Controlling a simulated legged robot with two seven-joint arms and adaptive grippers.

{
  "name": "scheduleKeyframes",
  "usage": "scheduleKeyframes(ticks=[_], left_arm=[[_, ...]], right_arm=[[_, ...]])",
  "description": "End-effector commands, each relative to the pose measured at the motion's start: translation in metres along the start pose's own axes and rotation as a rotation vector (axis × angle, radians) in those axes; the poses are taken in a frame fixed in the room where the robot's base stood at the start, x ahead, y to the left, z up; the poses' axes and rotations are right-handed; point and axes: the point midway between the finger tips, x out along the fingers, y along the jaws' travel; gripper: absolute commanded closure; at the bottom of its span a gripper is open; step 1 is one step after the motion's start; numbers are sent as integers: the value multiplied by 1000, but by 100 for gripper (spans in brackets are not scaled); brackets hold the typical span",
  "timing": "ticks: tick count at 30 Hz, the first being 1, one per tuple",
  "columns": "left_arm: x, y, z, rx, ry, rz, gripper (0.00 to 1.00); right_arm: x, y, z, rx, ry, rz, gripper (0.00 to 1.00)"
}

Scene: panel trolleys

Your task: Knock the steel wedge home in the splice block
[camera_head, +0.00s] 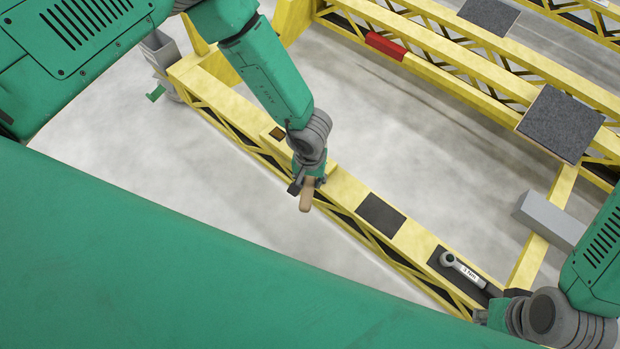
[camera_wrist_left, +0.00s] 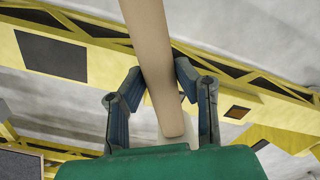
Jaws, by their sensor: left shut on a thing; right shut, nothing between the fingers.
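My left gripper (camera_head: 308,180) is shut on a tan wooden handle (camera_head: 306,199) above the near yellow beam (camera_head: 345,190). In the left wrist view the handle (camera_wrist_left: 153,60) runs between the fingers of this gripper (camera_wrist_left: 160,95); the tool's head is out of that view. A dark, brownish square (camera_head: 277,134) lies on the beam, up and left of the gripper; it also shows in the wrist view (camera_wrist_left: 237,112). I cannot make out the steel wedge or clearly tell the splice block. My right gripper (camera_head: 486,316) is shut and empty at the beam's lower right end.
A torque wrench (camera_head: 464,269) marked 5 Nm lies on a dark mat near my right gripper. A dark pad (camera_head: 381,213) lies on the beam between the grippers. A grey box (camera_head: 548,220) sits on the cross beam. Beyond are more yellow beams and a red block (camera_head: 385,46).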

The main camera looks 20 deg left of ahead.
Motion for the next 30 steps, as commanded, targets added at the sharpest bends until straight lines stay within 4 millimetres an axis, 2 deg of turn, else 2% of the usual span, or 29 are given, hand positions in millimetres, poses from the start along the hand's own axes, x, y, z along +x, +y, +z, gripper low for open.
scheduleKeyframes(ticks=[7, 21, 30], left_arm=[[-7, 0, -1, 0, 2, 1, 100], [-60, 0, -2, -1, 3, 1, 100], [-60, 0, -1, -1, 2, 1, 100]], right_arm=[[-5, 0, 0, 0, 0, 0, 100], [-49, 0, -3, 0, 0, 0, 100], [-49, 0, -2, 0, 0, 0, 100]])
